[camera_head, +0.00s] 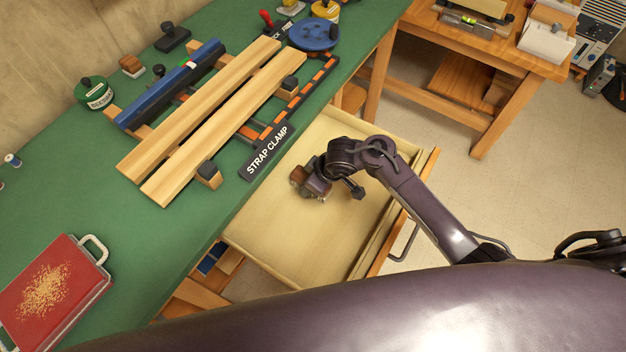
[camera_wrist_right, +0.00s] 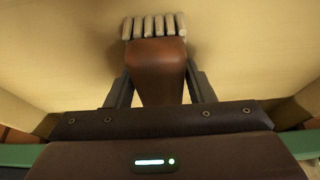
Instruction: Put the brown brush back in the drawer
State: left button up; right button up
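The brown brush (camera_wrist_right: 157,72) shows in the right wrist view as a rounded brown block with a row of pale bristle tufts at its far end. My right gripper (camera_wrist_right: 159,80) has a finger against each side of it and appears shut on it. In the head view, the right gripper (camera_head: 309,186) is inside the open drawer (camera_head: 275,225), with the brush (camera_head: 298,175) at its tip, low over the pale drawer floor. I cannot tell whether the brush touches the floor. My left gripper is not in view.
The drawer is pulled out from the green-topped workbench (camera_head: 140,255). Its front has a metal handle (camera_head: 405,243). The drawer floor around the gripper is clear.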

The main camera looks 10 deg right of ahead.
jog(key=o, duration=0.4)
jog(key=shift+c, duration=0.2)
jog(key=shift+r, duration=0.1)
jog(key=shift+r, duration=0.3)
jog(key=p+v, duration=0.4)
jog(key=v, duration=0.7)
jog(key=shift+s+d+r+p, duration=0.15)
jog(key=shift+d+r+p, duration=0.05)
jog(key=shift+r+p, duration=0.15)
jog(key=shift+f, duration=0.1)
